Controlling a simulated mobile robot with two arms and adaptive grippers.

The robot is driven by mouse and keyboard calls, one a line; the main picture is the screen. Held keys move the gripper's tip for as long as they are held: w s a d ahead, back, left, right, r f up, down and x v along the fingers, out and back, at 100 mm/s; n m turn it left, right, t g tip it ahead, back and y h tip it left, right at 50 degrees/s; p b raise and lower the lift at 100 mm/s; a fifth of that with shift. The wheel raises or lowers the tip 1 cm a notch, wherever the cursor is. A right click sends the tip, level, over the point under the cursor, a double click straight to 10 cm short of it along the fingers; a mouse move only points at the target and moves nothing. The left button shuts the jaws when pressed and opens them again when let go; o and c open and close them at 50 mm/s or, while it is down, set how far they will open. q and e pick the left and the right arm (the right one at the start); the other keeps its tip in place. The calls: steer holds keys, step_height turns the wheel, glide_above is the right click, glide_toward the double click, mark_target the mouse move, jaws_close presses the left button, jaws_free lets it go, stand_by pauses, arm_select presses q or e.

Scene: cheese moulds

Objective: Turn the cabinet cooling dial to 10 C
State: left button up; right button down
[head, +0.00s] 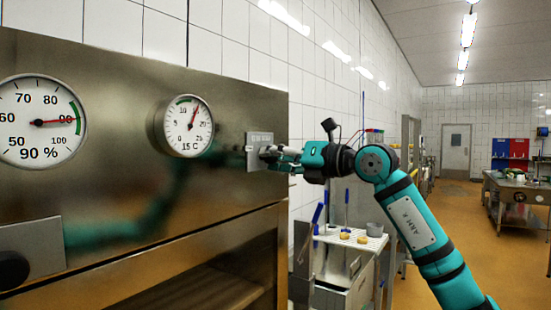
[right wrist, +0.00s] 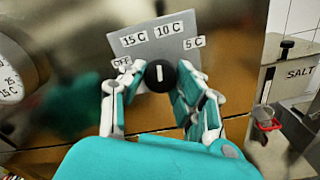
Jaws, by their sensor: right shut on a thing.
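The cooling dial is a black round knob (right wrist: 160,76) with a white mark, on a grey plate (right wrist: 176,52) labelled OFF, 15 C, 10 C and 5 C. In the right wrist view the mark stands nearly upright, roughly toward the 10 C label (right wrist: 168,30), perhaps slightly to its left. My right gripper (right wrist: 158,88) is shut on the knob, a finger at each side. My left gripper is not in view.
A round temperature gauge (head: 188,126) with a red needle sits left of the plate, and a larger % gauge (head: 40,121) farther left. A wheeled white cart (head: 345,275) with small items stands right of the cabinet. A SALT container (right wrist: 298,80) shows at right.

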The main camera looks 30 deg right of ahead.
steer(key=shift+m, duration=1.2)
steer(key=c, duration=1)
jaws_free()
steer(key=shift+o, duration=0.2)
steer(key=v, duration=1.2)
